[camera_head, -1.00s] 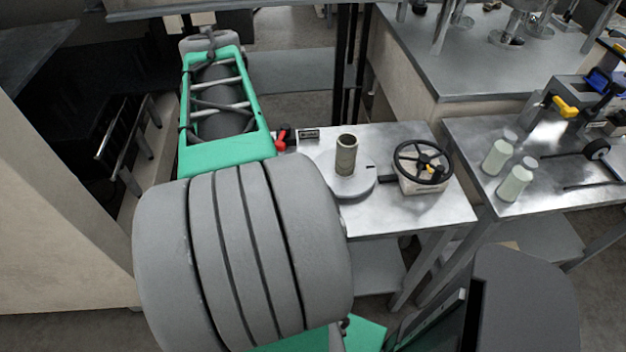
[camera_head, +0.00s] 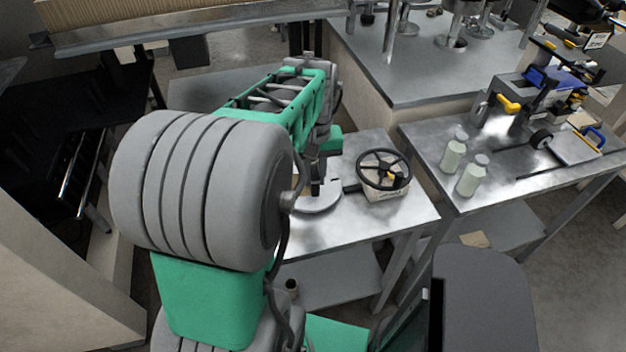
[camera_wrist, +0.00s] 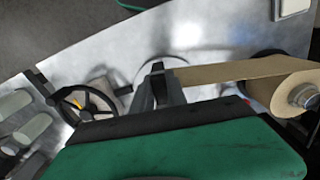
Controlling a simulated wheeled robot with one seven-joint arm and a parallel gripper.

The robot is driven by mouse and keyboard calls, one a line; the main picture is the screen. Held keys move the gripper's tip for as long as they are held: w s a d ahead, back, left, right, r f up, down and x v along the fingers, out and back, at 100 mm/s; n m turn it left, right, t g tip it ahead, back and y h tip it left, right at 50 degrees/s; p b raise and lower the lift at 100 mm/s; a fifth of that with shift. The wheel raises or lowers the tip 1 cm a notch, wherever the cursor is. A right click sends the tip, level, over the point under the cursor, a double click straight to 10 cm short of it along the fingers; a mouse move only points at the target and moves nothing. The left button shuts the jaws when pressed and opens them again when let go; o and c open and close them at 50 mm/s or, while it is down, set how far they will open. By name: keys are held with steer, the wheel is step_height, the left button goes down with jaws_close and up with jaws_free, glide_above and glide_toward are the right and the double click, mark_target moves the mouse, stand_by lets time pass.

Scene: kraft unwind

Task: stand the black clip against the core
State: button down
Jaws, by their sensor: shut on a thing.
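My gripper (camera_head: 318,188) is low over the pale round plate (camera_head: 322,205) on the metal table. In the wrist view my gripper (camera_wrist: 158,82) is shut on a small dark thing that looks like the black clip (camera_wrist: 158,67); the fingers hide most of it. The core, a brown upright tube, is hidden behind my gripper and arm now. I cannot tell whether the clip touches it. In the wrist view a brown paper strip (camera_wrist: 225,71) runs from the kraft roll (camera_wrist: 280,90) at the right to behind my fingers.
A black handwheel (camera_head: 383,169) on a pale block stands just right of the plate. Two pale bottles (camera_head: 453,156) stand on the right-hand table. A metal table (camera_head: 410,215) carries the plate, with bare surface at its front right.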

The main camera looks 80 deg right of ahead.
steer(key=d+f, duration=0.1)
steer(key=w+d+f, duration=0.1)
steer(key=f, duration=0.1)
steer(key=shift+d+f, duration=0.15)
steer(key=shift+d, duration=0.15)
steer(key=shift+w+d+f+p, duration=0.15)
steer(key=shift+f+p, duration=0.25)
steer(key=shift+f, duration=1.4)
steer(key=shift+f, duration=0.2)
steer(key=c, duration=1.3)
jaws_free()
steer(key=shift+r, duration=0.1)
